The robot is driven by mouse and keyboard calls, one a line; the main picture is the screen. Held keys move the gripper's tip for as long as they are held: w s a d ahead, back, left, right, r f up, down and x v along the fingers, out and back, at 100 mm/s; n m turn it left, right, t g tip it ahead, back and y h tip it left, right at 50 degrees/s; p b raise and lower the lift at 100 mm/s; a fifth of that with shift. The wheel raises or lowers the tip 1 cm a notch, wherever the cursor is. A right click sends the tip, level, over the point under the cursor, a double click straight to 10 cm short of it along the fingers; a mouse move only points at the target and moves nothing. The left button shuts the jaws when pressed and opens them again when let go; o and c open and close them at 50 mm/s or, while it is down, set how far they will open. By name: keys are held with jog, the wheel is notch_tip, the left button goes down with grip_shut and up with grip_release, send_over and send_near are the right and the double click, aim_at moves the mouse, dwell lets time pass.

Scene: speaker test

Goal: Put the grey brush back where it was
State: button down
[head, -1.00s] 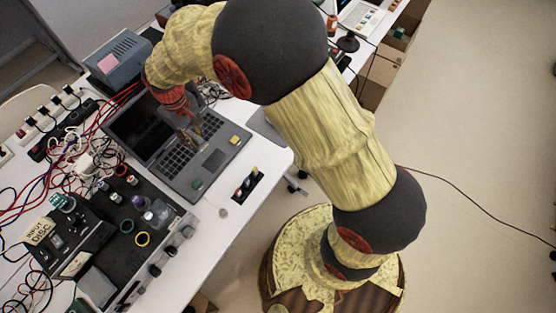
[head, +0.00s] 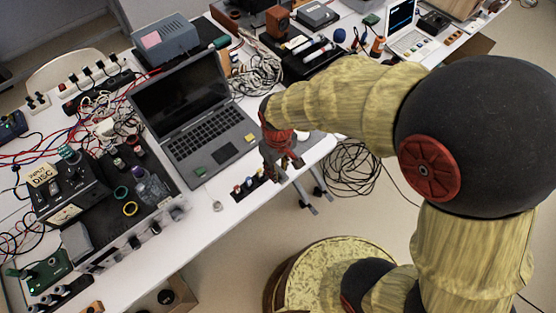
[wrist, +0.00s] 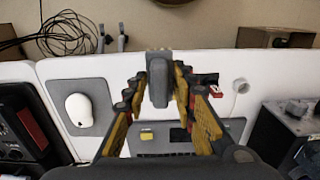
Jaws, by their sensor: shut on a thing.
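My gripper (wrist: 160,78) is shut on the grey brush (wrist: 158,90), which shows upright between the yellow-sided fingers in the wrist view. In the head view my gripper (head: 281,160) hangs near the front edge of the white table (head: 222,222), just off the laptop's front right corner. The brush is hard to make out in the head view. The open laptop (head: 205,133) stands behind and to the left of my gripper.
A white mouse (wrist: 79,109) lies on a grey mat (wrist: 98,92) in the wrist view. A dark equipment panel (head: 158,195) with knobs and an "INPUT DISC" box (head: 70,195) stand on the left. Cables (head: 258,75) lie behind the laptop. A yellow piece (head: 250,137) sits on its front.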

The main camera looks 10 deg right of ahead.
jog(key=w+f+b, duration=0.1)
jog(key=w+f, duration=0.1)
jog(key=w, duration=0.1)
jog(key=w+f+b, duration=0.1)
jog(key=w+f, duration=0.2)
jog(key=w+f+b, duration=0.1)
jog(key=w+f, duration=0.2)
jog(key=w, duration=0.1)
jog(key=shift+w+d+b, duration=0.1)
jog(key=shift+d+b, duration=0.05)
jog(key=shift+b, duration=0.25)
jog(key=shift+w+f+b, duration=0.15)
jog(key=shift+f+b, duration=0.15)
jog(key=shift+f, duration=0.6)
jog(key=shift+w+f+b, duration=0.1)
jog(key=shift+f+b, duration=0.2)
jog(key=shift+f, duration=0.55)
jog(key=shift+f, duration=0.2)
jog(key=c, duration=1.5)
grip_release()
jog(key=shift+o, duration=0.2)
jog(key=shift+r, duration=0.15)
notch_tip(320, 180, up, 12)
jog(key=p, duration=0.3)
jog(key=shift+r+p, duration=0.15)
jog(key=shift+p, duration=0.25)
